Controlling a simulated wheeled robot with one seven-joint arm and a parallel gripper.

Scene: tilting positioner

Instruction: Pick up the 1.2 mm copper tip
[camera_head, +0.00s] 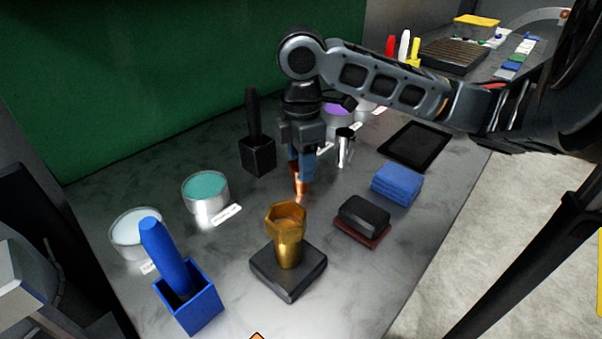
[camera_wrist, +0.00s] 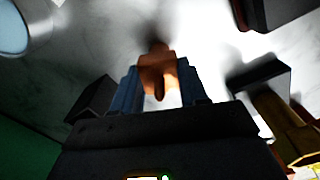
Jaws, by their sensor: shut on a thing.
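The copper tip (camera_head: 301,184) is a small orange-brown piece between the fingers of my gripper (camera_head: 301,172), over the middle of the grey table. In the wrist view the copper tip (camera_wrist: 157,72) sits between the two blue fingers of my gripper (camera_wrist: 158,90), which are shut on it. The lower end of the tip shows below the fingers in the head view. I cannot tell whether it touches the table. Any size marking on it is too small to read.
A brass cup-shaped piece on a black base (camera_head: 275,279) stands in front of my gripper. A black holder (camera_head: 258,158) stands to the left, a silver cylinder (camera_head: 345,148) to the right. Blue cloths (camera_head: 397,184) and a black block (camera_head: 363,212) lie further right. Blue box (camera_head: 200,311) is front left.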

